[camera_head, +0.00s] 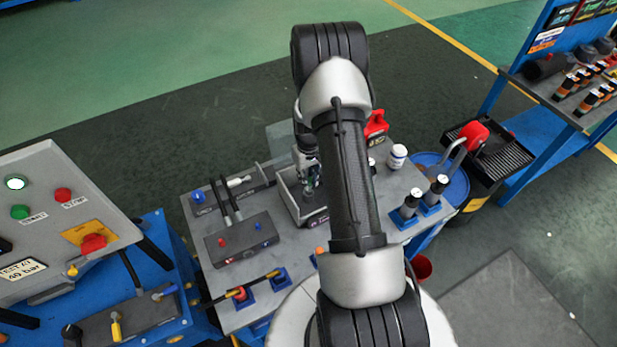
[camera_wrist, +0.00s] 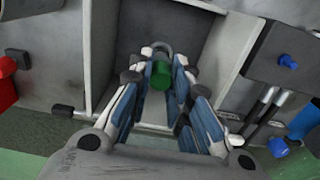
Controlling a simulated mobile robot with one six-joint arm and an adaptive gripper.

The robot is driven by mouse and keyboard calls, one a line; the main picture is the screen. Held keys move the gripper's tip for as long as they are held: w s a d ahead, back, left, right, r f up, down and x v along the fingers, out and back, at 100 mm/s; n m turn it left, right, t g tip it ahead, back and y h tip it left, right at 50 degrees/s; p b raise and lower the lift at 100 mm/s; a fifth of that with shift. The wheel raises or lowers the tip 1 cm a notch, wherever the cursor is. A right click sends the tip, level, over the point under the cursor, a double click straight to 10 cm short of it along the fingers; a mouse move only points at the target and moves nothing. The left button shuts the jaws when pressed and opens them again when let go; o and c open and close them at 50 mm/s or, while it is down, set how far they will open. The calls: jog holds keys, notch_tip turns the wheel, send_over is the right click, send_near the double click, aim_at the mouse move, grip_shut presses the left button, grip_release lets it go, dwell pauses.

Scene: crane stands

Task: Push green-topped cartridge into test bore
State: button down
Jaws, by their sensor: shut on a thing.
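The green-topped cartridge (camera_wrist: 160,76) shows in the wrist view as a green cylinder between the fingertips. My gripper (camera_wrist: 162,72) is shut on it, with blue-padded fingers on both sides. A grey ring (camera_wrist: 154,48) lies just beyond the green top; I cannot tell whether it is the test bore's rim. All this is inside or just above an open grey-walled box (camera_wrist: 222,48). In the head view my gripper (camera_head: 308,182) is low over this box (camera_head: 288,203) on the bench. My arm hides part of the box, and the cartridge's lower end is hidden.
A grey block with red and blue knobs (camera_head: 238,240) stands left of the box. A control panel (camera_head: 60,215) stands at left.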

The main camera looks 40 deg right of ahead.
jog(key=shift+f+b, duration=1.4)
jog(key=shift+f, duration=0.4)
jog(key=c, duration=1.4)
grip_release()
jog(key=shift+r, duration=0.1)
jog(key=shift+r+p, duration=1.45)
jog(key=shift+r, duration=0.95)
